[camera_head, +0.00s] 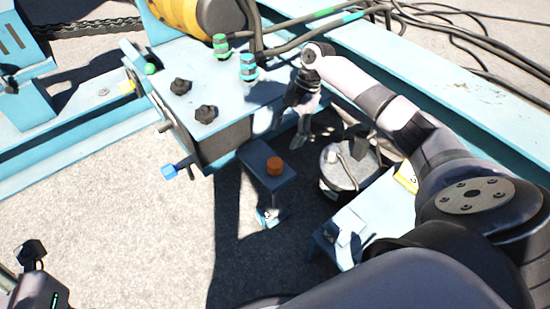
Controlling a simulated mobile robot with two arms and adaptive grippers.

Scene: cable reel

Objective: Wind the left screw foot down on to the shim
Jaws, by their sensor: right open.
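The screw foot has an orange knob (274,166) on top of a dark blue bracket (256,157) that juts from the box. Its stem runs down to a small pale blue and white foot (268,216) near the ground. I cannot tell the shim from the foot at this size, or whether they touch. My right gripper (309,140) points down, open and empty, right of and beyond the orange knob, apart from it. A dark part of my left arm or gripper (38,289) shows at the bottom left; its fingers are not clear.
The blue box (225,82) carries black knobs and cable glands. A blue-tipped handle (169,171) sticks out at its left. A grey round can (347,168) and a light blue stand (365,222) lie right of the foot. Bare ground (130,225) is free at left.

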